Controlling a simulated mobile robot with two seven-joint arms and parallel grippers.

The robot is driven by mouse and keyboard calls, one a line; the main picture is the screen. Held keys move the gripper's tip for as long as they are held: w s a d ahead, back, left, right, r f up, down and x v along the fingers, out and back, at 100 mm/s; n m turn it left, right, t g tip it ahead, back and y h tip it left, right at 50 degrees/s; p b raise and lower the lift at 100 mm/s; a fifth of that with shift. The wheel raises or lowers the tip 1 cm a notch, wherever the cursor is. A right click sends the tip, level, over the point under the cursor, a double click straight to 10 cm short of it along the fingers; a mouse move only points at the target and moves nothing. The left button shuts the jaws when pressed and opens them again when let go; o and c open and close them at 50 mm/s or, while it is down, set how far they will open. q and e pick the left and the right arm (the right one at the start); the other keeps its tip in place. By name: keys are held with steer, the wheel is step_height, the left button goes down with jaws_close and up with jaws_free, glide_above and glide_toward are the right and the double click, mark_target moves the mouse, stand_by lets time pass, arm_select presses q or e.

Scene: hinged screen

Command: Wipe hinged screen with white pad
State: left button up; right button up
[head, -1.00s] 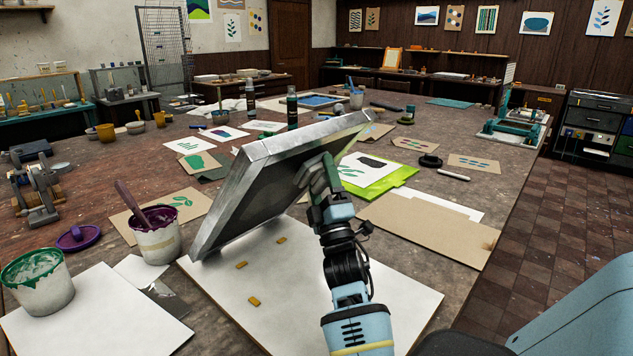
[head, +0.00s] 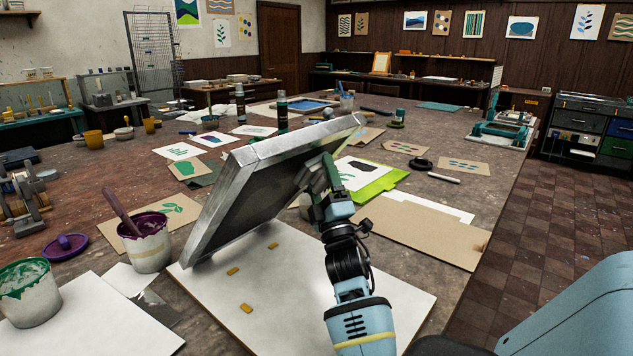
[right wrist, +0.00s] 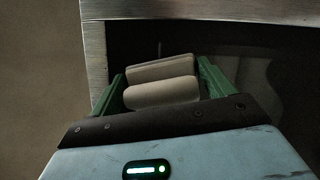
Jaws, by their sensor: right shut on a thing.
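The hinged screen (head: 262,185) stands tilted up over a white baseboard (head: 390,300), its silver frame around a dark mesh. Its lower left edge is near the board and its right side is raised. My right gripper (head: 318,174) is at the underside of the screen near its raised right side. In the right wrist view its green fingers are shut on the pale white pad (right wrist: 162,84), close to the frame and dark mesh. I cannot tell whether the pad touches the mesh. My left gripper is not in view.
Small yellow tabs (head: 273,245) lie on the baseboard. Left of it stand a purple paint bucket (head: 150,243) and a green paint bucket (head: 28,290). Brown card (head: 420,228) and a lime-green sheet (head: 385,185) lie on the right. Bottles stand behind the screen.

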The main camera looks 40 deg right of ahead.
mark_target(290, 173)
steer(key=shift+d, duration=0.35)
steer(key=shift+a, duration=0.1)
steer(key=shift+s+a, duration=0.1)
steer(key=shift+a, duration=1.3)
steer(key=shift+a, duration=0.15)
steer(key=shift+s+a, duration=0.15)
steer(key=shift+a, duration=1.2)
steer(key=shift+s+a, duration=0.1)
steer(key=shift+a, duration=1.35)
